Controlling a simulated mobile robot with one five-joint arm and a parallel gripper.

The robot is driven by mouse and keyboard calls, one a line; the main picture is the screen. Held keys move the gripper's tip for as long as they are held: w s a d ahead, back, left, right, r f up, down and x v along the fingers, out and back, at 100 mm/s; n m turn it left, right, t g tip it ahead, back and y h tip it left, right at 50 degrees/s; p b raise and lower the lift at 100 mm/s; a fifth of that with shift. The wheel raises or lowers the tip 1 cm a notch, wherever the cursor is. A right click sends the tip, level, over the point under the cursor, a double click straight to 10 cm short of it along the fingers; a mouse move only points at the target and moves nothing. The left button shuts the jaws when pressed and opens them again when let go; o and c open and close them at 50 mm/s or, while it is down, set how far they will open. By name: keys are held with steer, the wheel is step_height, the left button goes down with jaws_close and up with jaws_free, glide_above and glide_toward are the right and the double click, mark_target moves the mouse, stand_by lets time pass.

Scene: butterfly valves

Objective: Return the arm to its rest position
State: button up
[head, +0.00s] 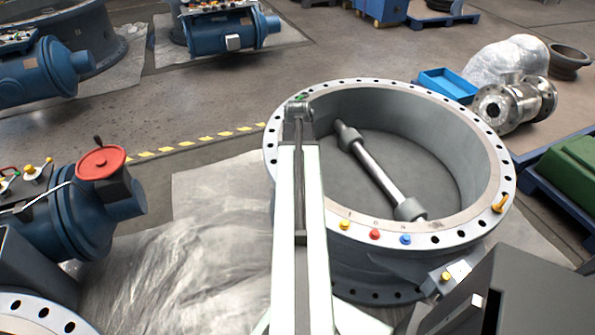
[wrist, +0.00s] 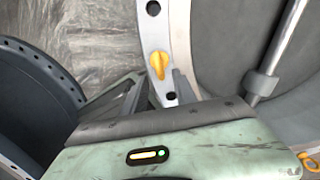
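My arm (head: 300,220) reaches forward from the bottom of the head view, its far end over the left rim of a large grey valve ring (head: 463,152). My gripper fingers cannot be made out clearly there. In the wrist view my gripper (wrist: 157,90) shows two dark fingers apart, with nothing between them. A yellow handle (wrist: 159,64) sits on the pale flange (wrist: 152,28), just beyond the fingers and apart from them as far as I can tell. A steel shaft (head: 378,170) crosses inside the ring.
Red, yellow and blue knobs, such as the red one (head: 375,234), sit on the ring's near rim. A blue valve body with a red handwheel (head: 101,162) stands left. A blue tray (head: 446,85) and a steel valve (head: 515,103) are right. Open floor lies beyond.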

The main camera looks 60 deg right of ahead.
stand_by(0.3)
steer(key=shift+w+a, duration=0.15)
steer(key=shift+w, duration=0.1)
steer(key=w+a+n, duration=0.7)
steer(key=w+a, duration=1.2)
steer(key=a, duration=0.4)
steer(key=w+a+n, duration=0.3)
steer(key=a+n, duration=1.8)
steer(key=a, duration=0.5)
step_height(320, 180, up, 18)
steer(key=n+p, duration=1.1)
steer(key=p, duration=0.6)
steer(key=shift+s+n+p, duration=0.3)
steer(key=shift+s+n, duration=0.05)
steer(key=shift+n, duration=0.05)
